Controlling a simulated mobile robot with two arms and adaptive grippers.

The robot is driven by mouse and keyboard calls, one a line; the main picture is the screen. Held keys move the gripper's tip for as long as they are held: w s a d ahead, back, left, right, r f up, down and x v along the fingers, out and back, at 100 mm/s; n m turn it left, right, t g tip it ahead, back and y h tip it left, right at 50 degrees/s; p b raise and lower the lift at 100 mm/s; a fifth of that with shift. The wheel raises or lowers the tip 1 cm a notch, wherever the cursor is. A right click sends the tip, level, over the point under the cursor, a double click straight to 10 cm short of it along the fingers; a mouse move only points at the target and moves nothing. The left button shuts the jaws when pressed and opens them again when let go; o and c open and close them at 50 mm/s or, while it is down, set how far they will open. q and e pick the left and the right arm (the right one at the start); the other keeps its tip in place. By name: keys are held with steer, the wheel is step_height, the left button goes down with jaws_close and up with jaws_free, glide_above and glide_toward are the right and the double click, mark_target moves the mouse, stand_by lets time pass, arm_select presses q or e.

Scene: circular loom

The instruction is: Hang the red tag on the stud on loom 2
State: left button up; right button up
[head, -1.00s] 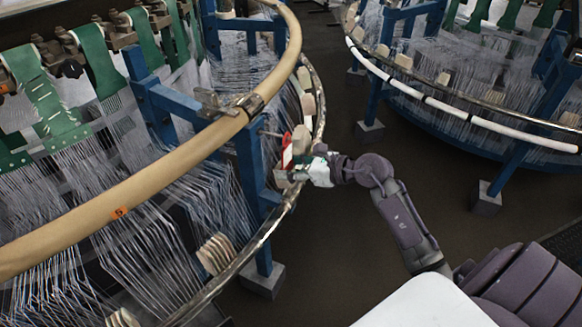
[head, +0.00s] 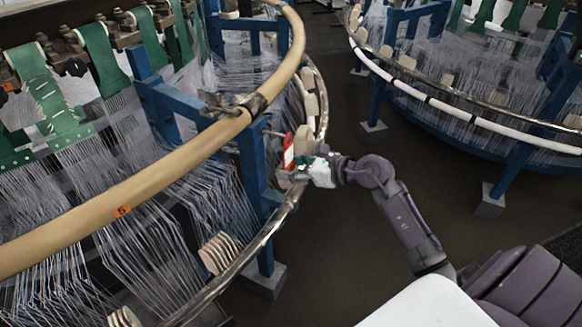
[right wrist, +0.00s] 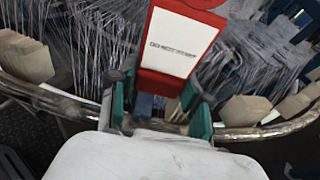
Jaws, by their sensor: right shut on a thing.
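The red tag (head: 289,151) with a white label is at the near loom's rim, beside its blue post (head: 252,165). My right gripper (head: 298,174) is shut on it. In the right wrist view the tag (right wrist: 176,48) stands up between the green-edged fingers of the gripper (right wrist: 157,103), its printed label facing the camera. A thin rod, seemingly the stud (head: 274,133), sticks out from the post towards the tag. I cannot tell whether the tag touches it. My left gripper is not in view.
The near loom has a tan upper ring (head: 180,165) marked 5 and a metal lower rim (head: 262,236) close to my right gripper. Taut threads and beige blocks (head: 219,253) line it. A second loom (head: 470,113) stands at right, with open dark floor between.

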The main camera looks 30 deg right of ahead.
steer(key=shift+f, duration=0.15)
steer(key=o, duration=1.2)
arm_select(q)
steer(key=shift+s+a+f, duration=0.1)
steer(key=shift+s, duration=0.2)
arm_select(e)
steer(key=shift+o, duration=0.8)
steer(key=shift+s+d, duration=0.35)
steer(key=shift+s, duration=0.15)
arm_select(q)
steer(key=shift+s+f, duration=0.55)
arm_select(e)
steer(key=v, duration=0.8)
steer(key=shift+f, duration=0.1)
